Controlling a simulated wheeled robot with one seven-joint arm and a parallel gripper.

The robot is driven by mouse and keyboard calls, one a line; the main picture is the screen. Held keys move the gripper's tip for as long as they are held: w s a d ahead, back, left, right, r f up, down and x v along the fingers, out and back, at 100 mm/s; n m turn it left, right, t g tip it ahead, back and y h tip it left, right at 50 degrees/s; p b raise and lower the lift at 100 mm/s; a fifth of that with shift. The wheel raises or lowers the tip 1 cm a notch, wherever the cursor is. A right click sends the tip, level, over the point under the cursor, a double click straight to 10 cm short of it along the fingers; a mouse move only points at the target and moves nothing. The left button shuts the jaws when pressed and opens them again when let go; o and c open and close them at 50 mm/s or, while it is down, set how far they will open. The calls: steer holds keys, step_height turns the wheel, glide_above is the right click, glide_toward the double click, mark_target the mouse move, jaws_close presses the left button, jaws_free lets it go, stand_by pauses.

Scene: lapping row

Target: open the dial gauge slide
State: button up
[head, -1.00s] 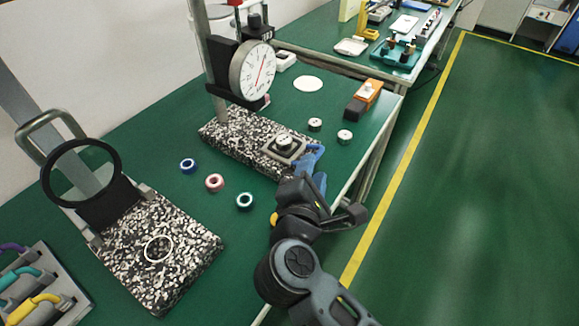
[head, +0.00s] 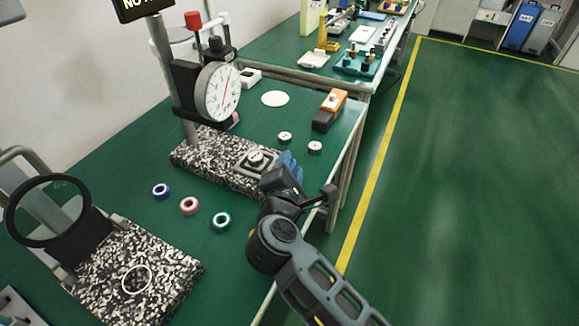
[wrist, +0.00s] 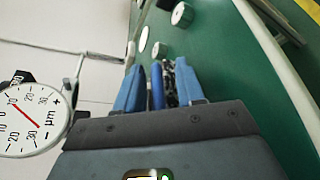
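The dial gauge (head: 218,91) stands on a post above a speckled granite base (head: 205,157). The slide (head: 256,162), a grey square plate with a round metal piece on it, lies on the right end of the base. My gripper (head: 287,162) is at the slide's right edge, its blue fingers partly hidden by my wrist. In the wrist view my gripper (wrist: 158,84) has its two light-blue fingers apart. A darker blue bar (wrist: 156,86), perhaps the slide's handle, shows between them with gaps beside it. The gauge's dial (wrist: 28,120) shows at the left there.
Two small metal discs (head: 285,137) and an orange-black block (head: 329,110) lie behind the gripper. Blue, pink and teal rings (head: 221,222) lie in front of the base. A magnifier (head: 48,210) stands at left. The aisle floor at right is clear.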

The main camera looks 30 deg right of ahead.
steer(key=shift+c, duration=0.3)
steer(key=shift+f, duration=0.1)
jaws_close()
steer(key=shift+s+d+f, duration=0.1)
steer(key=shift+s+f, duration=0.05)
steer(key=shift+s, duration=0.05)
steer(key=shift+s+d+f, duration=0.15)
steer(key=shift+s+d, duration=0.3)
steer(key=shift+s, duration=0.2)
jaws_free()
steer(key=shift+o, duration=0.3)
steer(key=shift+w+r, duration=0.1)
steer(key=shift+r, duration=0.2)
